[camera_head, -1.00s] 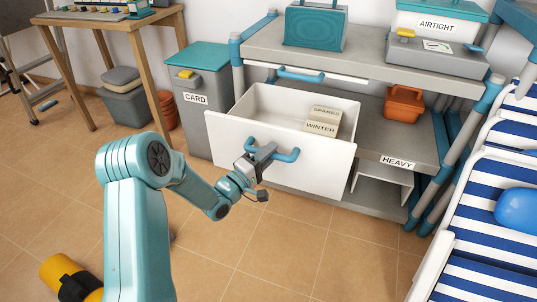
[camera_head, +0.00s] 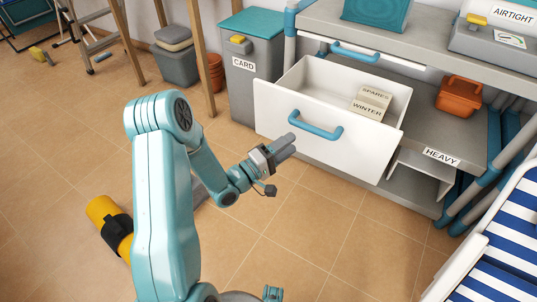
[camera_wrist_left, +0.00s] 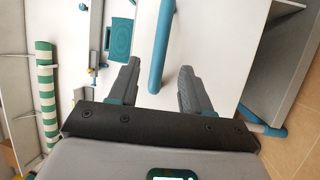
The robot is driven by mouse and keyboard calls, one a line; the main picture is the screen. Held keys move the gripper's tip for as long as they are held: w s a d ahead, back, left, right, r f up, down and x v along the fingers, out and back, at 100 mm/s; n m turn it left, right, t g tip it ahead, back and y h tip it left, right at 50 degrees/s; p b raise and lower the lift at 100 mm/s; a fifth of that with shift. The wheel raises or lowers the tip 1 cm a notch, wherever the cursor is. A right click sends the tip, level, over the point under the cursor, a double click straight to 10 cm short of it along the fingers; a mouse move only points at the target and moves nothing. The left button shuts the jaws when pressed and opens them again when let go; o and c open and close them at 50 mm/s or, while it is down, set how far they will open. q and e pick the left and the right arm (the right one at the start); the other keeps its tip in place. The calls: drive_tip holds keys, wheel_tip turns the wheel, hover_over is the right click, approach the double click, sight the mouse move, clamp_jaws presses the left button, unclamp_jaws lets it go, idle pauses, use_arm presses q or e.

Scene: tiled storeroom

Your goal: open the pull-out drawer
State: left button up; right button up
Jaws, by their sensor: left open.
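The white pull-out drawer (camera_head: 325,130) stands well out of the grey shelf unit, its open top showing the inside. Its blue bar handle (camera_head: 316,127) is on the front panel. Cream boxes (camera_head: 371,102) marked SPARES and WINTER lie inside. My left gripper (camera_head: 284,146) is open and empty, just in front of and left of the handle in the head view. My right gripper does not show.
A grey CARD bin (camera_head: 251,85) stands left of the drawer. Another blue handle (camera_head: 355,52) is above it. A HEAVY shelf (camera_head: 465,160) and blue-striped lounger (camera_head: 500,250) are at right. A yellow-black object (camera_head: 108,225) lies at left. The floor before the drawer is clear.

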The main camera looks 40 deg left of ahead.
use_arm(q)
drive_tip(key=v, duration=0.7)
drive_tip(key=shift+p, duration=0.4)
drive_tip(key=shift+d, duration=0.1)
